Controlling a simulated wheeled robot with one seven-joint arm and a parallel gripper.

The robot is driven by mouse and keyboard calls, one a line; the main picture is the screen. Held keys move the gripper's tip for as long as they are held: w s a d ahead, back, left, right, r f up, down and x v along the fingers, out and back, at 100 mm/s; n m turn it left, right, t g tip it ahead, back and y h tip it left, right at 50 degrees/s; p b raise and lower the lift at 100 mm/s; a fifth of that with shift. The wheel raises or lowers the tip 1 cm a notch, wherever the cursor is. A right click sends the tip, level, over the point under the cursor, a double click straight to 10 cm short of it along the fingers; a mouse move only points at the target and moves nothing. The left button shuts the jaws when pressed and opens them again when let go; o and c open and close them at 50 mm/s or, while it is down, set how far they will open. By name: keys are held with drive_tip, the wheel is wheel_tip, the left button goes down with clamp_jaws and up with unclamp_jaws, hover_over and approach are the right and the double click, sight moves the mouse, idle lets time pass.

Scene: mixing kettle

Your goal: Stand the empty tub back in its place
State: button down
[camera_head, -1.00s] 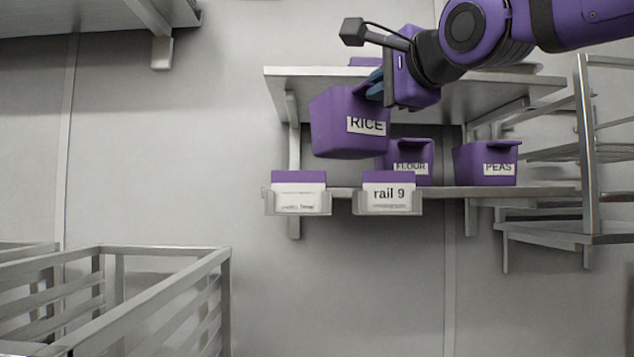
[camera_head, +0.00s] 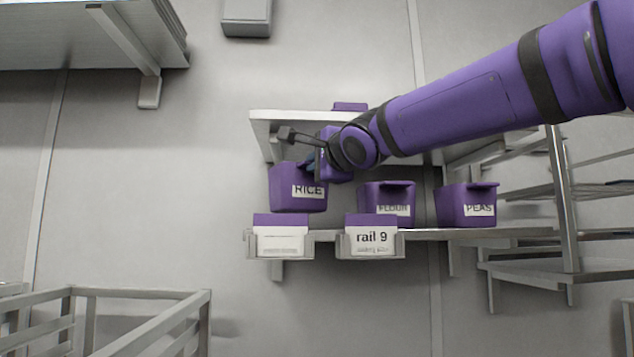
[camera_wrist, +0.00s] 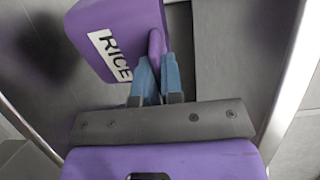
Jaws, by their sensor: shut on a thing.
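The purple tub labelled RICE (camera_head: 297,200) hangs from my gripper (camera_head: 312,165) at the left end of the lower shelf, left of the FLOUR tub. My gripper is shut on the tub's rim or handle. In the wrist view the blue fingertips (camera_wrist: 157,80) pinch a purple tab at the side of the RICE tub (camera_wrist: 112,30). The tub looks close above the shelf; I cannot tell whether it touches it. Its inside is hidden. The lower shelf (camera_head: 425,234) carries card holders on its front edge.
The FLOUR tub (camera_head: 387,220) and the PEAS tub (camera_head: 466,218) stand to the right on the shelf. An upper shelf (camera_head: 270,125) is overhead. A metal rack (camera_head: 560,200) stands right.

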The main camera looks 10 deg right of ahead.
sight(308, 184)
drive_tip(key=shift+f, duration=1.85)
drive_tip(key=c, duration=1.3)
unclamp_jaws()
drive_tip(key=shift+o, duration=0.2)
drive_tip(key=shift+v, duration=1.05)
drive_tip(key=v, duration=0.9)
drive_tip(key=shift+s, duration=0.35)
drive_tip(key=shift+d, duration=0.1)
